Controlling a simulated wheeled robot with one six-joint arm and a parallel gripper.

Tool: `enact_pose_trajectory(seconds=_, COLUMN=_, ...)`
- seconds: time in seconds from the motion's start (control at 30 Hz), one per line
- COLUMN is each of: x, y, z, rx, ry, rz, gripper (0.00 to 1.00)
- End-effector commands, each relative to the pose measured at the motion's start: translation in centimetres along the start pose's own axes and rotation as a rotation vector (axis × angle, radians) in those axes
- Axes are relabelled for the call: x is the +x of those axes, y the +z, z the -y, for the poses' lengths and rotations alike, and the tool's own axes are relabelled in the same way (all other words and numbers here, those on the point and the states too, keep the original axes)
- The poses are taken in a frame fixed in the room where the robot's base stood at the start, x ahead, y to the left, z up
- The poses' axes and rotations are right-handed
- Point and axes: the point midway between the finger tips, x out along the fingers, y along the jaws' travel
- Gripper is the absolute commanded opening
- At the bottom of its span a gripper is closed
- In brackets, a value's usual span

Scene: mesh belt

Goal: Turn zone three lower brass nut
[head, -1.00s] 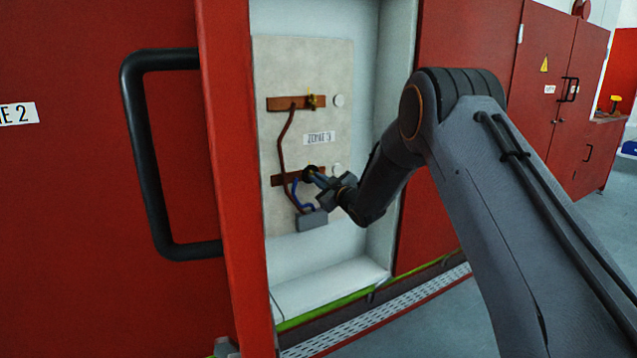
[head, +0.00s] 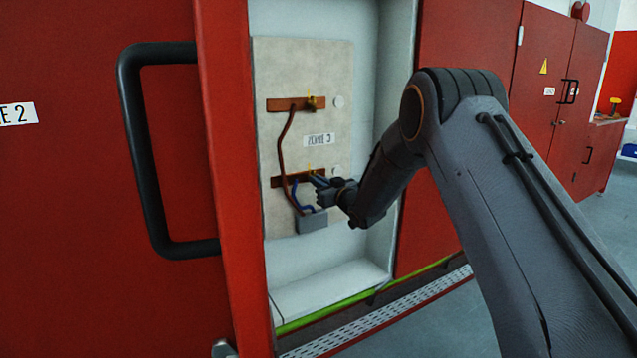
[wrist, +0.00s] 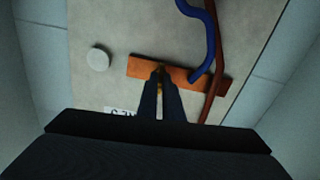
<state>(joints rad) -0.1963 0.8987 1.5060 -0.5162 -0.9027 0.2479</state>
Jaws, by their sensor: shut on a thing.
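My gripper (head: 316,180) reaches into the open zone 3 cabinet, at the lower copper bar (head: 284,181). In the wrist view my gripper (wrist: 160,78) is shut, its two dark fingers on either side of the lower brass nut (wrist: 160,87). Only a narrow brass-coloured strip of the nut shows between them. The same copper bar (wrist: 203,82) runs behind the fingertips in the wrist view. In the head view the fingers hide most of the nut; a small yellow bit shows just above the bar.
An upper copper bar (head: 285,105) carries another brass nut (head: 312,102). A brown cable (head: 283,145) and a blue cable (wrist: 209,40) run close beside the lower nut to a grey box (head: 311,222). The cabinet's right side wall is close to my arm. The red door (head: 228,180) stands left.

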Motion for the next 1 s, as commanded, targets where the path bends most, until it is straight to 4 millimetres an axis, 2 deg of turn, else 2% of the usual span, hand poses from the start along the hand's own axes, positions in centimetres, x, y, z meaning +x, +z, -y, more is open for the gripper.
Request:
enact_pose_trajectory(seconds=0.2, x=-0.1, y=0.1, z=-0.1, rx=0.0, ry=0.002, rz=0.002, gripper=0.0)
enact_pose_trajectory(seconds=0.23, x=-0.1, y=0.1, z=-0.1, rx=0.0, ry=0.002, rz=0.002, gripper=0.1)
enact_pose_trajectory(seconds=0.33, x=0.0, y=0.1, z=-0.1, rx=0.0, ry=0.001, rz=0.001, gripper=0.25)
enact_pose_trajectory(seconds=0.67, x=-0.2, y=0.0, z=0.0, rx=-0.001, ry=0.0, rz=0.0, gripper=0.25)
enact_pose_trajectory(seconds=0.77, x=-1.1, y=0.0, z=0.0, rx=-0.001, ry=0.0, rz=0.001, gripper=0.25)
enact_pose_trajectory(seconds=1.0, x=-5.0, y=0.1, z=-0.1, rx=0.0, ry=0.001, rz=0.001, gripper=0.25)
